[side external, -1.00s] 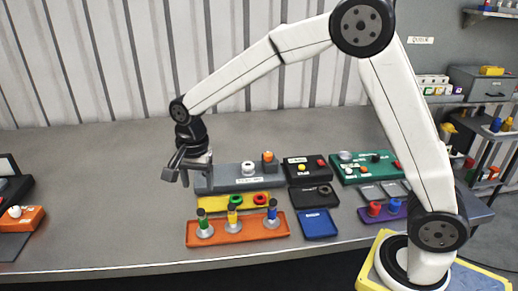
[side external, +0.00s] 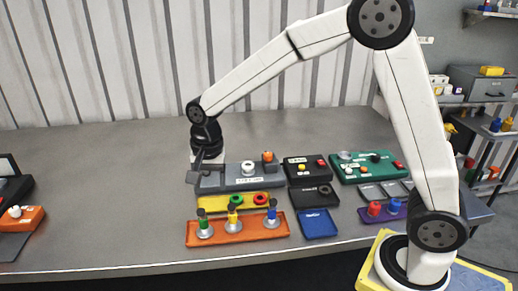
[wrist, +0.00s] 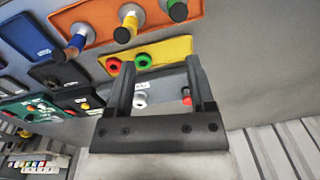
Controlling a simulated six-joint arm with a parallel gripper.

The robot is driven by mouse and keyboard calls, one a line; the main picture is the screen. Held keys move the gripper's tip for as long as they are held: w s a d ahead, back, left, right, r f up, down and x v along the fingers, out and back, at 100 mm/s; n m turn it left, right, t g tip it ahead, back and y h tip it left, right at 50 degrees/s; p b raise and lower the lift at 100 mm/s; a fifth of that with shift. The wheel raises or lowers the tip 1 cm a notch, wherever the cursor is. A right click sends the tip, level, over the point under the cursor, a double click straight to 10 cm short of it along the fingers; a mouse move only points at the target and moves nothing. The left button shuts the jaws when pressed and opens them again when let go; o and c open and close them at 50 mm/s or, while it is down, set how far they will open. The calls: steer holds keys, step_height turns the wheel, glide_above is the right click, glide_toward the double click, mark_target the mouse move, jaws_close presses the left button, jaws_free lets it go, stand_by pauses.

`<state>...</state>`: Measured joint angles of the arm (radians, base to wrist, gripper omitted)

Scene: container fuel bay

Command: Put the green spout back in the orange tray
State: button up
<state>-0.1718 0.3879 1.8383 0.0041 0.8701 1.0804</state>
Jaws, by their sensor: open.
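The green spout (side external: 203,222) stands upright at the left end of the orange tray (side external: 250,237), with a dark cap and a pale round base. In the wrist view, the green spout (wrist: 177,10) shows at the top, cut by the frame edge, on the orange tray (wrist: 97,12). A yellow spout (side external: 233,218) and a blue spout (side external: 272,214) stand in the same tray. My gripper (side external: 207,170) is open and empty, above and behind the tray, over the left part of the grey tray. Its two fingers (wrist: 160,65) show apart in the wrist view.
A yellow tray (side external: 220,203) with green and red rings lies behind the orange tray. A grey tray (side external: 222,184) holds a white ring and an orange-topped piece. Black, blue (side external: 318,224), green and purple trays are to the right.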

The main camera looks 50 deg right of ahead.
steer(key=s+d+f+n+t, duration=0.1)
steer(key=s+d+f+n, duration=0.1)
steer(key=s+n, duration=0.3)
steer(key=s+d+f+n+t, duration=0.1)
steer(key=s+d+n, duration=0.4)
steer(key=s, duration=0.5)
steer(key=shift+s+d+f, duration=0.3)
steer(key=shift+f, duration=0.5)
